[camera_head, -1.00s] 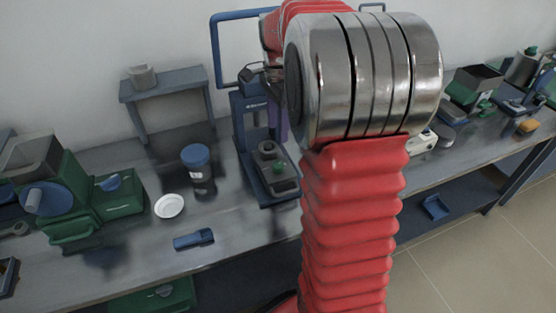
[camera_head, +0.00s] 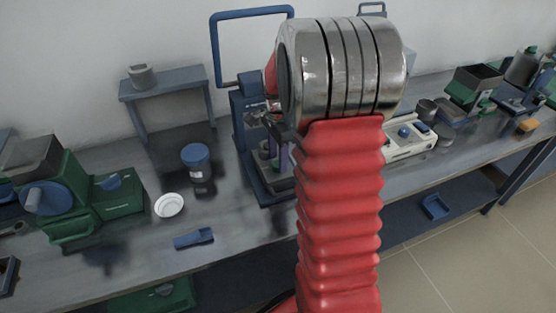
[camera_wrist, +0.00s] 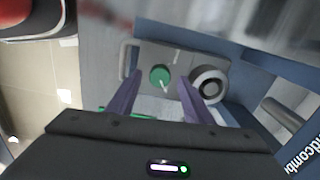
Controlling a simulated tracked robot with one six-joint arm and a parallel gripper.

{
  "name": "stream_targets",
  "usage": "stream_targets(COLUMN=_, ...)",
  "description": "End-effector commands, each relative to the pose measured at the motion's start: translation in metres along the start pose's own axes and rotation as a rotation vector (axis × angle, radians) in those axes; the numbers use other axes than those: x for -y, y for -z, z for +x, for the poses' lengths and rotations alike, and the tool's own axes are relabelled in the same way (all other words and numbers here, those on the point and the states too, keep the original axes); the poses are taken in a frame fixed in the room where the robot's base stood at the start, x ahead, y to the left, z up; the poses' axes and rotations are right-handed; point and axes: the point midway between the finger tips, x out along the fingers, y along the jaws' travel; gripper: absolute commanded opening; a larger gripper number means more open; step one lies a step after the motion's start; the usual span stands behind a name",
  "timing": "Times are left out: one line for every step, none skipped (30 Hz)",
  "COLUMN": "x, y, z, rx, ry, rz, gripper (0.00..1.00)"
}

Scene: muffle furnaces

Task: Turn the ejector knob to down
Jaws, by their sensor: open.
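The ejector knob (camera_wrist: 160,76) is a small round green knob with a pale pointer mark, on a grey plate in the wrist view. The mark runs toward the picture's lower right. My gripper (camera_wrist: 159,82) is open, its two purple fingers to the left and right of the knob in the picture. I cannot tell whether they touch it. In the head view a purple finger of my gripper (camera_head: 284,158) shows low in front of the blue press (camera_head: 249,125).
A round dark-and-silver part (camera_wrist: 208,87) sits right beside the knob. The press has a tall blue handle loop (camera_head: 214,45). A blue-lidded jar (camera_head: 196,158), white dish (camera_head: 169,205) and blue tool (camera_head: 193,238) stand left on the bench. A white device (camera_head: 408,143) is at right.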

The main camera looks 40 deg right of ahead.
Motion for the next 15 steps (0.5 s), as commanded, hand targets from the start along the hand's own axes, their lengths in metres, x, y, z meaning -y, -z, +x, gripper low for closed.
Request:
stream_targets(x=-0.0004, y=0.0000, z=0.0059, rx=0.001, ry=-0.002, rz=0.000, gripper=0.46)
stream_targets(x=-0.0002, y=0.0001, z=0.0082, rx=0.000, ry=-0.001, rz=0.000, gripper=0.46)
stream_targets(x=0.0000, y=0.0002, z=0.0106, rx=0.000, ry=0.000, rz=0.000, gripper=0.46)
stream_targets(x=-0.0001, y=0.0002, z=0.0121, rx=0.000, ry=0.000, rz=0.001, gripper=0.46)
stream_targets(x=-0.0001, y=0.0003, z=0.0133, rx=0.000, ry=0.000, rz=0.001, gripper=0.46)
stream_targets(x=-0.0001, y=0.0003, z=0.0143, rx=0.000, ry=0.000, rz=0.001, gripper=0.46)
stream_targets(x=0.0000, y=0.0004, z=0.0149, rx=0.000, ry=0.001, rz=0.001, gripper=0.46)
stream_targets(x=0.0000, y=0.0004, z=0.0151, rx=0.000, ry=0.001, rz=0.001, gripper=0.46)
stream_targets(x=0.0000, y=0.0004, z=0.0152, rx=0.000, ry=0.001, rz=0.001, gripper=0.46)
stream_targets(x=0.0000, y=0.0005, z=0.0152, rx=0.000, ry=0.001, rz=0.001, gripper=0.46)
stream_targets(x=0.0000, y=0.0005, z=0.0152, rx=0.000, ry=0.001, rz=0.001, gripper=0.46)
stream_targets(x=0.0000, y=0.0005, z=0.0151, rx=0.000, ry=0.001, rz=0.001, gripper=0.46)
stream_targets(x=0.0000, y=0.0005, z=0.0151, rx=0.000, ry=0.001, rz=0.001, gripper=0.46)
stream_targets(x=0.0000, y=0.0005, z=0.0151, rx=0.000, ry=0.001, rz=0.001, gripper=0.46)
stream_targets(x=0.0000, y=0.0006, z=0.0150, rx=0.000, ry=0.001, rz=0.001, gripper=0.44)
